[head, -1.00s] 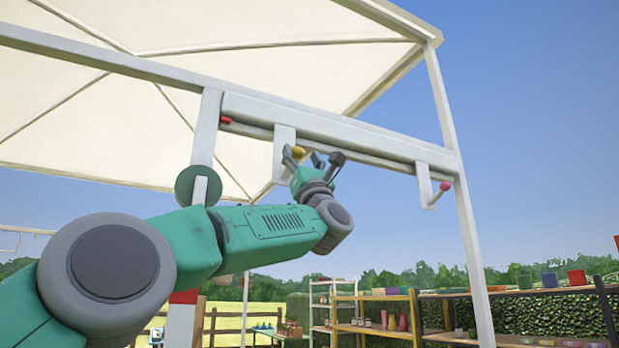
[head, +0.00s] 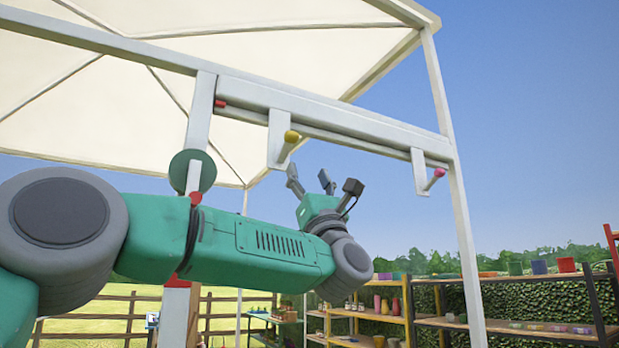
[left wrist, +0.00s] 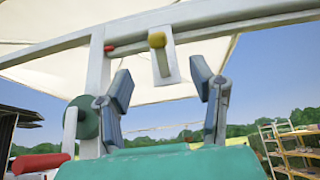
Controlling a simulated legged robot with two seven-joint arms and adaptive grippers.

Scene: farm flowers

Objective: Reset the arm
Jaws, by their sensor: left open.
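My left arm comes in from the left in the head view. Its gripper (head: 325,184) is raised below the white rail, with fingers spread and nothing between them. The left wrist view shows the same gripper (left wrist: 168,100) open, its two fingers apart, with a yellow-tipped peg (left wrist: 157,40) beyond and above the gap. In the head view this yellow peg (head: 291,136) sits on a white bracket, apart from the fingers. My right gripper is in neither view.
A white canopy frame with a rail (head: 330,117) spans overhead. A pink-tipped peg (head: 438,173) is on its right bracket, and a red peg (head: 220,103) is at left. A green disc (head: 192,171) is on the post. Shelves with pots (head: 390,310) stand behind. Open sky lies right of the gripper.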

